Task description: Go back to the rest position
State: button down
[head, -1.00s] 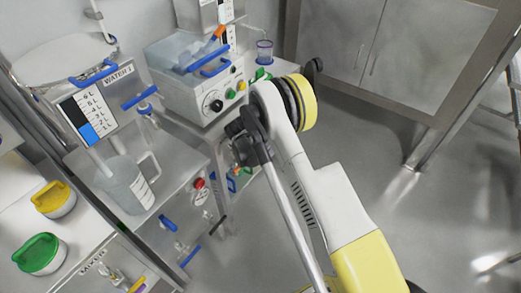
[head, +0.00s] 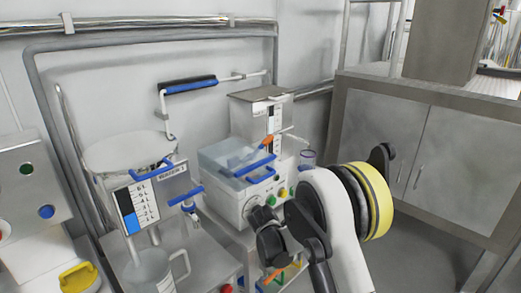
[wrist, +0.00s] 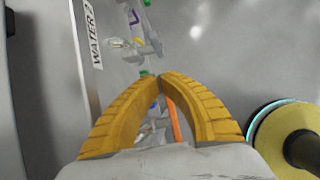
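My gripper (wrist: 160,80) shows in the wrist view with its two ribbed yellow fingers curved in and their tips together. I see nothing held between them. Behind the fingertips are blurred fittings and an orange part, apart from them as far as I can tell. In the head view my white arm, with black and yellow joint rings, rises at the lower right in front of the bench. I cannot make out the gripper's fingers there.
A WATER 1 tank (head: 145,205) and a clear jug (head: 150,272) stand left. A white machine with a clear blue-handled lid (head: 238,165) is in the middle, close behind my arm. A grey cabinet (head: 440,150) is right. Grey floor (head: 425,262) is clear in front of it.

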jog(key=s+d+r+m+y, duration=0.1)
jog(key=s+d+r+m, duration=0.1)
jog(key=s+r+m, duration=0.35)
jog(key=s+d+r+m+t+y, duration=0.1)
jog(key=s+r+m, duration=0.1)
jog(key=r, duration=0.6)
jog(key=s+d+r+m, duration=0.2)
jog(key=s+r+m, duration=0.2)
jog(key=r, duration=0.3)
jog(key=s+d+r+m+t+y, duration=0.1)
jog(key=s+r+m, duration=0.1)
jog(key=s+m, duration=0.5)
jog(key=s+d+r+m+t+y, duration=0.1)
jog(key=s+r+m, duration=0.2)
jog(key=s+m, duration=0.4)
jog(key=s, duration=0.7)
jog(key=shift+d, duration=0.15)
